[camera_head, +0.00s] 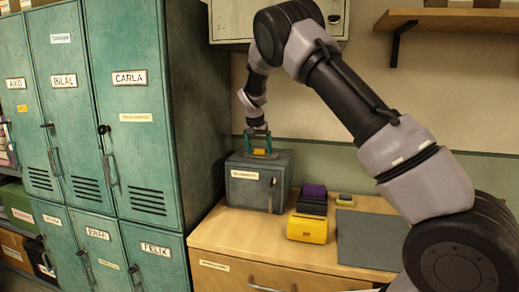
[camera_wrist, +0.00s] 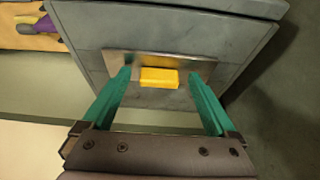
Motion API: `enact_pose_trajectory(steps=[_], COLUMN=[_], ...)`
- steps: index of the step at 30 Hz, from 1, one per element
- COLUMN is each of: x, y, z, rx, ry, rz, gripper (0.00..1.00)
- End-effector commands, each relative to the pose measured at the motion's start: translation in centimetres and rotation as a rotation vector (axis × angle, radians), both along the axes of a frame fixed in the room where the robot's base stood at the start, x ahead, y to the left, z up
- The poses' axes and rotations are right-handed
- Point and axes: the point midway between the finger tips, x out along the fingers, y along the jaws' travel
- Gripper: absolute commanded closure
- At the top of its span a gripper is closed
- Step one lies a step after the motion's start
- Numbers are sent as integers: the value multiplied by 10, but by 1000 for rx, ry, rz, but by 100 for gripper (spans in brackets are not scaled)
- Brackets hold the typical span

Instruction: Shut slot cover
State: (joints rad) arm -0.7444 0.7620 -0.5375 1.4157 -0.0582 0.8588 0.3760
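A grey box (camera_head: 257,181) with a labelled front door stands on the wooden counter. On its top lies a bare metal plate (camera_wrist: 120,61) with a yellow block (camera_wrist: 159,77) on it; I take these to be the slot cover and its grip. The yellow block also shows in the head view (camera_head: 260,152). My gripper (camera_head: 258,149) points down over the box top. In the wrist view, its teal fingers (camera_wrist: 159,76) are spread, one on each side of the yellow block, with gaps on both sides. Whether a slot opening is exposed I cannot tell.
Teal lockers (camera_head: 130,120) stand close on the left. Right of the box are a yellow container (camera_head: 308,229), a purple item (camera_head: 314,192) and a small yellow-grey item (camera_head: 345,200). A grey mat (camera_head: 368,240) lies bare. A wall cabinet (camera_head: 232,20) and shelf (camera_head: 450,20) are above.

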Motion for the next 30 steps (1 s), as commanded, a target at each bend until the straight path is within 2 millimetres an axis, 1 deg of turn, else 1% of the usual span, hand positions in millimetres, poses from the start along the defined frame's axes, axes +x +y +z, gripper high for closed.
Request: enact_pose_trajectory(steps=[5,8,11,21,25,30], x=[1,0,-4,-29,-35,-39], y=[-1,0,2,10,11,13], z=[0,4,15,77,92,100], rx=[-1,0,1,2,0,0], ry=[-2,-3,-5,-4,-2,-1], rz=[0,0,1,1,0,0], gripper=[7,7,7,7,7,7])
